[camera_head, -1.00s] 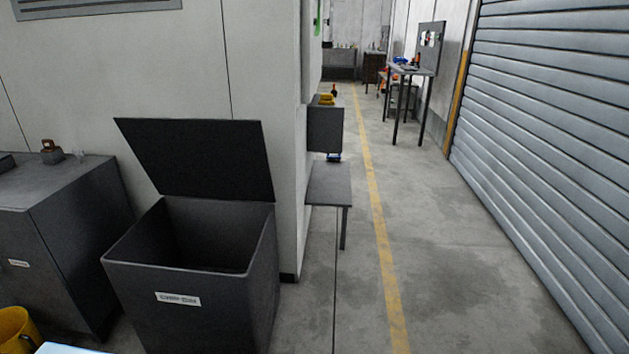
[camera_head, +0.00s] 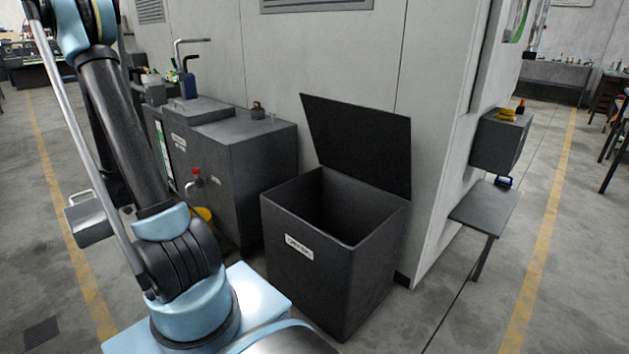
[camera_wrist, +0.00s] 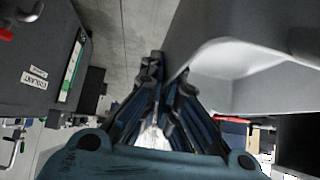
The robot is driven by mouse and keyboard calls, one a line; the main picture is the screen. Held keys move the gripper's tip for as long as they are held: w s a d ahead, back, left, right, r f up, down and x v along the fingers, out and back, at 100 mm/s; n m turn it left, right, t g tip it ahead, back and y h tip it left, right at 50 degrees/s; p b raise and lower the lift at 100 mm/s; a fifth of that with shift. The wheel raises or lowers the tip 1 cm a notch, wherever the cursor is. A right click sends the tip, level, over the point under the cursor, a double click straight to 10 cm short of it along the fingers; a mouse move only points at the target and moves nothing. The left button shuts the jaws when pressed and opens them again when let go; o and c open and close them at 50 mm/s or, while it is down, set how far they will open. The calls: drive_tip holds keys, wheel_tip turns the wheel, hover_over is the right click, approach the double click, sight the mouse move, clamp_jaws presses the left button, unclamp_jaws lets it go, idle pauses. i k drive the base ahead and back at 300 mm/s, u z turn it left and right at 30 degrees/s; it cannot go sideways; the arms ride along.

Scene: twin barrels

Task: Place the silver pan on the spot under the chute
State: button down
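The silver pan (camera_head: 92,225) is a grey, box-like tray with a handle on its far left side. In the head view it is in the air left of my arm, above the floor. In the wrist view its wall and hollow (camera_wrist: 240,58) fill the upper right. My gripper (camera_wrist: 165,72) has its fingers close together at the pan's near edge and appears shut on it. The fingertips are partly hidden, and in the head view my arm hides the gripper. I cannot make out a chute or a marked spot.
A dark open-lidded bin (camera_head: 335,255) stands right of my base. A small table (camera_head: 485,207) is at the right. Open floor lies at the left.

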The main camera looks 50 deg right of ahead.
sight(489, 202)
drive_tip(key=k, duration=1.55)
drive_tip(key=z, duration=2.95)
drive_tip(key=i, duration=1.15)
drive_tip(key=z, duration=0.05)
